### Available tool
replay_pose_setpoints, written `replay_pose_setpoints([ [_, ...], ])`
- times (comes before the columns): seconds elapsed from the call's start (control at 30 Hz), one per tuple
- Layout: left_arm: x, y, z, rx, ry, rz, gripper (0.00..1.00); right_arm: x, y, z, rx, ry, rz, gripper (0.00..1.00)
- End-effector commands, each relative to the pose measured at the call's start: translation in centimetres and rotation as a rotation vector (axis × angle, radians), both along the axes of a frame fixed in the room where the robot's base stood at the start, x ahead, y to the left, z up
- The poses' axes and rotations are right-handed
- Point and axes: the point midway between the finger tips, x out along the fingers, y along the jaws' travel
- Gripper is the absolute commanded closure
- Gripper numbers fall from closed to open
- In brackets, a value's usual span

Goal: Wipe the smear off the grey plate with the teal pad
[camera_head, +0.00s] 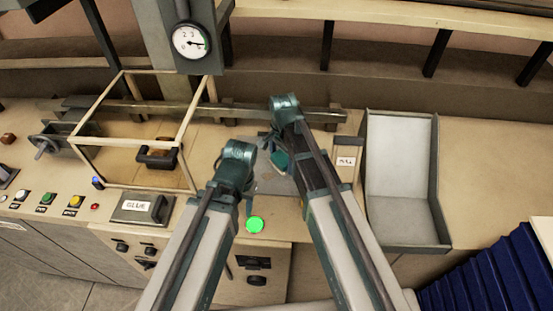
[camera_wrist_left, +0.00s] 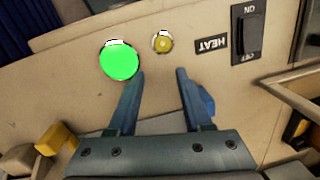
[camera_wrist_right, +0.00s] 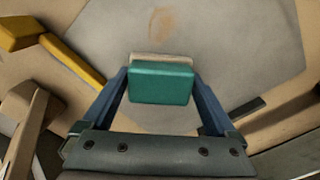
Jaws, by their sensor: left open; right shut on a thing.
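The grey plate (camera_wrist_right: 235,50) lies flat on the bench and fills much of the right wrist view. A faint brown smear (camera_wrist_right: 160,22) is on it near the top of that view, beyond the pad. My right gripper (camera_wrist_right: 160,76) is shut on the teal pad (camera_wrist_right: 160,84), which has a pale underside. Whether the pad touches the plate I cannot tell. In the head view the teal pad (camera_head: 280,160) shows beside my right arm, and the arms hide most of the grey plate (camera_head: 270,184). My left gripper (camera_wrist_left: 161,74) is open and empty near the front panel.
A lit green button (camera_head: 256,224) is at the bench's front edge. A framed box (camera_head: 128,143) stands left, a grey tray (camera_head: 402,170) right. A yellow bar (camera_wrist_right: 75,62) lies beside the plate.

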Motion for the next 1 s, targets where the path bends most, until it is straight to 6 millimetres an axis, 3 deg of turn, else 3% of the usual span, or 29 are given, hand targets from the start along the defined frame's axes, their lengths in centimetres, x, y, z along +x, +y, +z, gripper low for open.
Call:
replay_pose_setpoints([
  [0.2, 0.0, 0.0, -0.2, 0.0, 0.0, 0.0, 0.5, -0.3, -1.6, -0.2, -0.003, 0.001, -0.003, 0.51],
  [0.57, 0.0, 0.0, 0.1, 0.0, 0.0, 0.0, 0.5, -0.3, -1.6, 0.1, -0.005, 0.002, -0.002, 0.52],
  [1.0, 0.0, 0.0, 4.3, 0.0, 0.0, 0.0, 0.5, -0.3, -1.6, 4.3, -0.002, 0.001, -0.001, 0.52],
])
